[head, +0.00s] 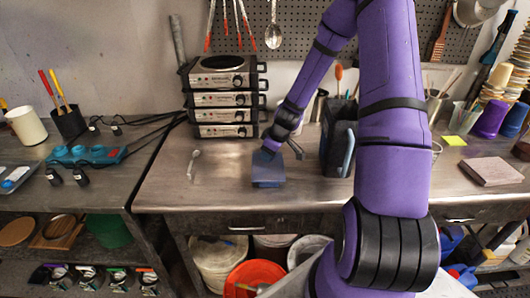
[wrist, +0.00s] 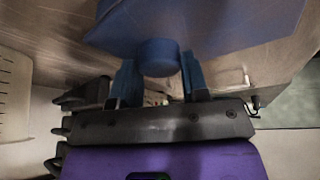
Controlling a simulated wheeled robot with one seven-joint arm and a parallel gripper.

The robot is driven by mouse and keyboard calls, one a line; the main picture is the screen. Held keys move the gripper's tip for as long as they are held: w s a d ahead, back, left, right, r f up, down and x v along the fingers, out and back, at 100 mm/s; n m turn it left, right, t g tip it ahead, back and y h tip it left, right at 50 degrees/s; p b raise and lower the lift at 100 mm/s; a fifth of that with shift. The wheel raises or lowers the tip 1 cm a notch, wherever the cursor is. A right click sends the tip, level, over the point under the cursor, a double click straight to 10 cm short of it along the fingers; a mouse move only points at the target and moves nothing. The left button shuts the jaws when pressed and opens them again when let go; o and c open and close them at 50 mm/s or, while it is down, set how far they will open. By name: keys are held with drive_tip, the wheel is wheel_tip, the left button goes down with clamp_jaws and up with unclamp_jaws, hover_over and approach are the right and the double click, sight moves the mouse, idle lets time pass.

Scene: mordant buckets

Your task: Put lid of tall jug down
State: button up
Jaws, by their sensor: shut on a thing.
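The lid of the tall jug is a flat blue slab (head: 268,174) with a round knob, also seen in the wrist view (wrist: 205,22). It is at the middle of the steel worktop, near its front edge. I cannot tell whether it touches the worktop or hovers just above it. My gripper (head: 273,150) is above the lid, and its two blue fingers (wrist: 160,72) are shut on the knob from both sides. The tall jug (head: 336,138) is dark, with a blue-grey handle, and stands upright to the right of the lid. My arm hides part of its surroundings.
A stack of hot plates (head: 225,100) stands behind and left of the lid. A small pale spoon-like tool (head: 193,164) lies to the left. The worktop (head: 225,190) is bare around the lid's left and front. A pinkish block (head: 490,171) lies far right.

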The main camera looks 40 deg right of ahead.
drive_tip(key=shift+f, duration=0.25)
drive_tip(key=o, duration=0.9)
